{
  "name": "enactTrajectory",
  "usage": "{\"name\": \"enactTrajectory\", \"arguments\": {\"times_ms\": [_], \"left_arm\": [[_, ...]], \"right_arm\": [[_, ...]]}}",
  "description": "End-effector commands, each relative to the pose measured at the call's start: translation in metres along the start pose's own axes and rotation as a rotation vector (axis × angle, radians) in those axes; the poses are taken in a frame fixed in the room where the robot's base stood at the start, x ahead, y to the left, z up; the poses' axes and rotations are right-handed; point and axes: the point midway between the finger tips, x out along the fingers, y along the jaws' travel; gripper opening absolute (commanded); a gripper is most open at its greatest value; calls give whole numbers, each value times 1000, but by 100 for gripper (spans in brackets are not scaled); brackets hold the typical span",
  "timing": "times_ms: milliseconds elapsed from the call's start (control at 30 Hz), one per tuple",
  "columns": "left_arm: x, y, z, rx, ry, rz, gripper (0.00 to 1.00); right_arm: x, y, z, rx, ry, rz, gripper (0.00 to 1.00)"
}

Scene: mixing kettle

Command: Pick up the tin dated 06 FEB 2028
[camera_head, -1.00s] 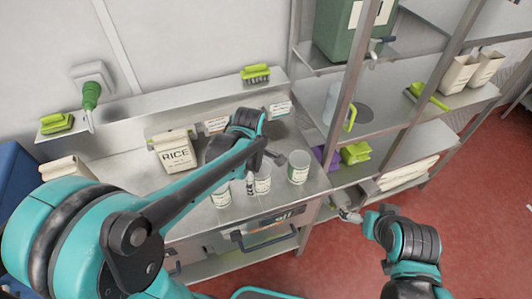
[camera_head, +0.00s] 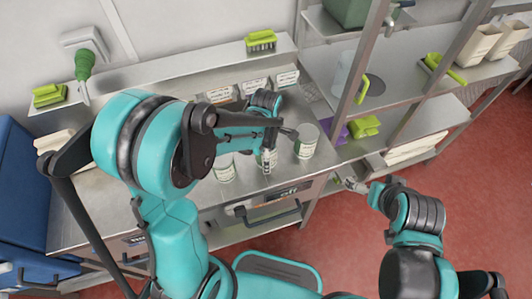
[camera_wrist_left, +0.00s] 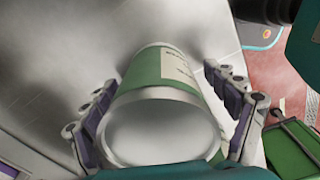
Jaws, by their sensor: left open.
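Three white tins with green labels stand in a row on the steel counter: a left tin (camera_head: 225,170), a middle tin (camera_head: 272,157) and a right tin (camera_head: 306,143). Their dates are too small to read. My left gripper (camera_head: 278,150) is at the middle tin, partly covering it. In the left wrist view my open left gripper (camera_wrist_left: 162,85) has a finger on each side of a tin (camera_wrist_left: 160,135), whose round end faces the camera. Dark print on its label is unreadable. My right gripper (camera_head: 352,185) hangs off the counter's right side, too small to judge.
Three small cards, including a middle card (camera_head: 255,86), stand behind the tins. A green brush (camera_head: 261,40) lies on the back ledge. Steel shelving (camera_head: 400,85) rises at the right, with a green block (camera_head: 364,126) near the right tin. A blue bin (camera_head: 25,195) is at the left.

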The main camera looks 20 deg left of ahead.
Motion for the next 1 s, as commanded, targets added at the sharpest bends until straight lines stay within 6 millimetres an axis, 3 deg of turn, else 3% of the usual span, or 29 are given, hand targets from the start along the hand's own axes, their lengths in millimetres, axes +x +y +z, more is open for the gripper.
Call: {"name": "enactTrajectory", "arguments": {"times_ms": [200,400,500,767,1000], "left_arm": [[0,0,0,0,0,0,87],[0,0,0,1,0,0,34],[0,0,0,1,0,0,13],[-5,0,0,1,0,0,9],[-49,0,0,1,0,0,5]], "right_arm": [[0,0,0,0,0,0,100],[0,0,0,0,0,0,100],[0,0,0,0,0,0,100],[-2,0,-2,0,0,0,100],[-16,0,-12,0,0,0,100]]}}
